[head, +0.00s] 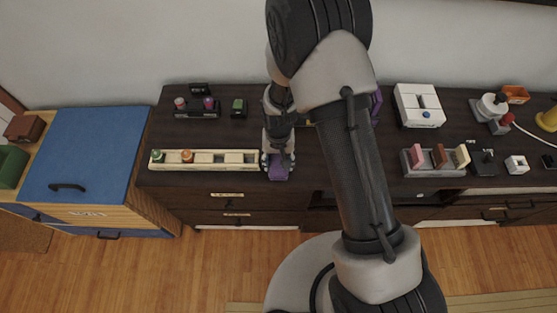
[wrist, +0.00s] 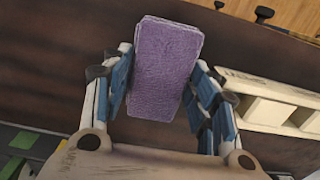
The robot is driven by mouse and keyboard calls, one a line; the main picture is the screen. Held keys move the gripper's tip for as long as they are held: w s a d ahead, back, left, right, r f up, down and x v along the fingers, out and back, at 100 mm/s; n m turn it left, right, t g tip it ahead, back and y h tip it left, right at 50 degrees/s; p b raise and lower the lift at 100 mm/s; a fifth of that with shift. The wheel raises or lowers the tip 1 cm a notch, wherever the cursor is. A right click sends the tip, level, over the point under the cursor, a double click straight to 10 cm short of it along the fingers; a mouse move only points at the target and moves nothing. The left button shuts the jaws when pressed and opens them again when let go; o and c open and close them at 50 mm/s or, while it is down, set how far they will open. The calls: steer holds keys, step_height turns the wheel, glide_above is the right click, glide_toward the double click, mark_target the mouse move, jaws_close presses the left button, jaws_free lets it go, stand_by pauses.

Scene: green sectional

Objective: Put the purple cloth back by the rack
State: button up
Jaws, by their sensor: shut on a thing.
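The purple cloth (wrist: 165,62) is a folded, block-like piece held between the fingers of my gripper (wrist: 163,88). In the head view my gripper (head: 278,158) hangs over the dark cabinet top near its front edge, with the cloth (head: 279,173) below it. I cannot tell whether the cloth touches the top. A long cream slotted rack (head: 225,158) lies just left of my gripper, with small jars at its left end; part of it shows at right in the wrist view (wrist: 262,112). A grey rack (head: 412,168) holding pink, brown and cream pieces stands farther right.
Behind the cream rack are a dark holder with small bottles (head: 197,113) and a green item (head: 239,107). A white box (head: 420,105) stands back right. A purple object (head: 377,105) is partly hidden behind my arm. A blue-lidded chest (head: 85,155) adjoins the cabinet.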

steer(key=shift+f, duration=0.1)
steer(key=shift+f, duration=0.15)
steer(key=o, duration=1)
steer(key=shift+o, duration=0.2)
steer(key=shift+r, duration=0.2)
